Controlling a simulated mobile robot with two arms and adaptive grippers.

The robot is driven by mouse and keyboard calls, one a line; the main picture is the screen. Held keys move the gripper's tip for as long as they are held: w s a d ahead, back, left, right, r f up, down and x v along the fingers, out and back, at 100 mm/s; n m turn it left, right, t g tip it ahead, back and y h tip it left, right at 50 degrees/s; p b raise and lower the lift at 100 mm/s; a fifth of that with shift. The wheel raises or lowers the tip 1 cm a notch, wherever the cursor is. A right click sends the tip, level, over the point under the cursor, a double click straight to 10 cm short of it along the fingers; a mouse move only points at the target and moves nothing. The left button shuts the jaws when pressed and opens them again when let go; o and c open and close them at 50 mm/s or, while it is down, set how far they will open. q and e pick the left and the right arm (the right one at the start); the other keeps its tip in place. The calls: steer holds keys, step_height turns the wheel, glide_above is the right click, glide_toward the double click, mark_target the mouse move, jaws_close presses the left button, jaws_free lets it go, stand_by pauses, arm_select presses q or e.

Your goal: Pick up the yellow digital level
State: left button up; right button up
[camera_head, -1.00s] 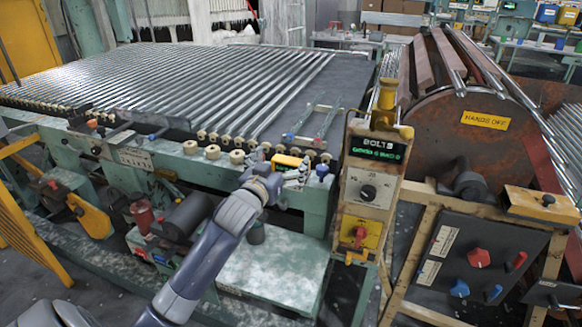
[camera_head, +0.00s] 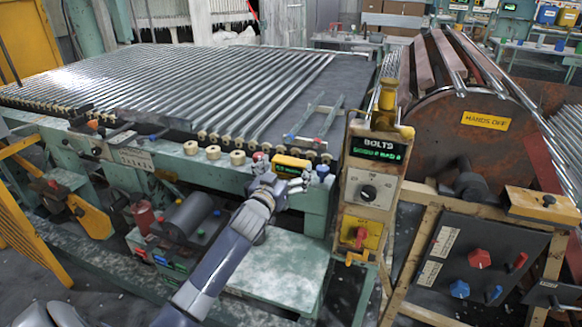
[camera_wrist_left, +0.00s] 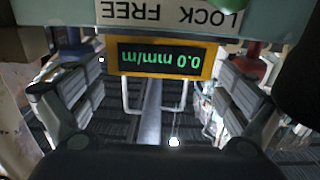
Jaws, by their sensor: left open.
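The yellow digital level (camera_head: 291,163) is a small yellow block on the front rail of the green machine, in the head view. In the left wrist view the level (camera_wrist_left: 209,73) shows a dark display with green digits, upside down, in the upper middle. My left gripper (camera_head: 283,180) is in front of it, just below it in the head view. In the left wrist view the gripper's (camera_wrist_left: 160,98) two grey fingers are spread wide, on either side of the level in the picture. Nothing is between them in contact. My right gripper is out of view.
A yellow control post (camera_head: 370,185) stands close to the right of the level. Wooden rollers (camera_head: 213,152) line the rail to the left. A LOCK FREE label (camera_wrist_left: 168,14) lies beyond the level.

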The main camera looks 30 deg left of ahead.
mark_target(291, 160)
arm_select(q)
steer(key=x, duration=0.3)
steer(key=shift+w, duration=0.35)
steer(key=c, duration=1)
steer(key=shift+r, duration=0.1)
steer(key=shift+c, duration=0.4)
steer(key=shift+r, duration=0.1)
